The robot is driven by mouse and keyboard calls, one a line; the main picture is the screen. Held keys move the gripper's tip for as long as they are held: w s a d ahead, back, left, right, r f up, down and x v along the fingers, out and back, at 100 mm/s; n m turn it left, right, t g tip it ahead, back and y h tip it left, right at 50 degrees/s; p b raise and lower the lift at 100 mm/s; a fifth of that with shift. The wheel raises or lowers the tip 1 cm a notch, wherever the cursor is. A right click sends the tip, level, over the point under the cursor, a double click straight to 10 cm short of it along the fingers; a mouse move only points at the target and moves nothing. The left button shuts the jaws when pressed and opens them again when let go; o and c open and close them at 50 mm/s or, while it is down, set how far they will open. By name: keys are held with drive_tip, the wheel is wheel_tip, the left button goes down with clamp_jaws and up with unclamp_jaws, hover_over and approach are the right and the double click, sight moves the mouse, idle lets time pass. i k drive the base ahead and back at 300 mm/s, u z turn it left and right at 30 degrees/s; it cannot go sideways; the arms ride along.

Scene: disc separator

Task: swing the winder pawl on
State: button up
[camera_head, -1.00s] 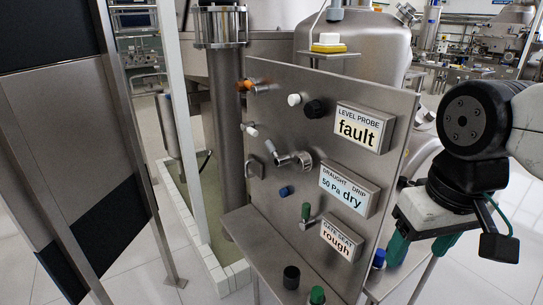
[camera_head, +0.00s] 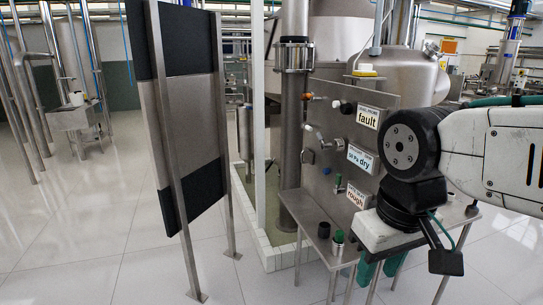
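An upright steel panel (camera_head: 385,101) stands right of centre in the head view, partly behind my arm. On it are an orange-tipped handle (camera_head: 313,98), a black knob (camera_head: 347,108), a grey lever on a hub (camera_head: 318,137), a small bracket handle (camera_head: 307,156), a blue knob (camera_head: 326,171) and a green-gripped lever (camera_head: 338,183). I cannot tell which of these is the winder pawl. My gripper (camera_head: 379,269) points down, in front of the panel's lower right, clear of its controls. Its green fingers look apart, with nothing seen between them.
A steel bench (camera_head: 305,213) below the panel carries a black cylinder (camera_head: 323,230) and a green-topped one (camera_head: 339,236). A tall dark-and-steel screen (camera_head: 180,110) stands left of the panel. White floor (camera_head: 90,225) is open at the left.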

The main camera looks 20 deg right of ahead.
sight(324, 146)
drive_tip(key=z, duration=0.6)
drive_tip(key=k, duration=0.15)
drive_tip(key=u, duration=1.65)
drive_tip(key=i, duration=0.8)
drive_tip(key=z, duration=0.3)
drive_tip(key=i, duration=0.6)
drive_tip(key=z, duration=1.05)
drive_tip(key=i, duration=0.35)
drive_tip(key=z, duration=0.35)
